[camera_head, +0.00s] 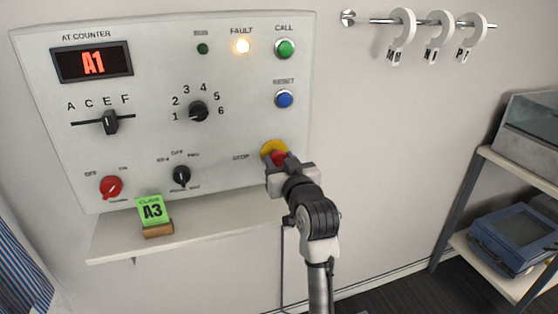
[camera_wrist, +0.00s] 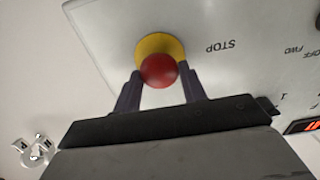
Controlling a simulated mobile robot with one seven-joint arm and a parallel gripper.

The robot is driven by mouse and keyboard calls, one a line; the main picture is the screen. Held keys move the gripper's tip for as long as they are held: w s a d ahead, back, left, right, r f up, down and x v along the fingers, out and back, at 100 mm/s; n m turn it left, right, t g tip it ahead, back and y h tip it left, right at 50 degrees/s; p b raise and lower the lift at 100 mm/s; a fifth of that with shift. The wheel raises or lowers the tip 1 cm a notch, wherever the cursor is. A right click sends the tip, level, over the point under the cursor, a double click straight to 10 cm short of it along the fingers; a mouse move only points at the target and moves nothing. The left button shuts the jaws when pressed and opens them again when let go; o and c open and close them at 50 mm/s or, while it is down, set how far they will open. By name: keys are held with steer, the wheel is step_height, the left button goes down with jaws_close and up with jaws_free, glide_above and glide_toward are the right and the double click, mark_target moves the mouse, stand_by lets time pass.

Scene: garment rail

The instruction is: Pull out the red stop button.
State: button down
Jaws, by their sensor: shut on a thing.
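The red stop button (camera_head: 279,159) sits on a yellow disc (camera_head: 270,148) at the lower right of the pale control panel (camera_head: 225,130). The word STOP is printed to its left. In the wrist view the red button (camera_wrist: 159,71) shows as a round knob in front of the yellow disc (camera_wrist: 160,45). My gripper (camera_wrist: 160,78) has one dark finger on each side of the knob and is shut on it. In the head view my gripper (camera_head: 279,168) covers the lower part of the button. Whether the button is in or out is hard to tell.
The panel also bears a lit FAULT lamp (camera_head: 242,46), a green CALL button (camera_head: 285,48), a blue RESET button (camera_head: 284,99) and a red rotary knob (camera_head: 111,187). A shelf (camera_head: 107,240) below holds a green A3 card (camera_head: 151,209). A rail with hooks (camera_head: 402,28) is at right.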

steer(key=shift+f, duration=0.1)
steer(key=c, duration=0.8)
jaws_free()
steer(key=shift+s, duration=0.1)
steer(key=shift+c, duration=0.2)
steer(key=shift+s, duration=0.1)
steer(key=b+v, duration=0.3)
steer(key=v, duration=1)
steer(key=shift+s+b, duration=0.3)
steer(key=shift+b, duration=0.05)
steer(key=shift+d, duration=0.15)
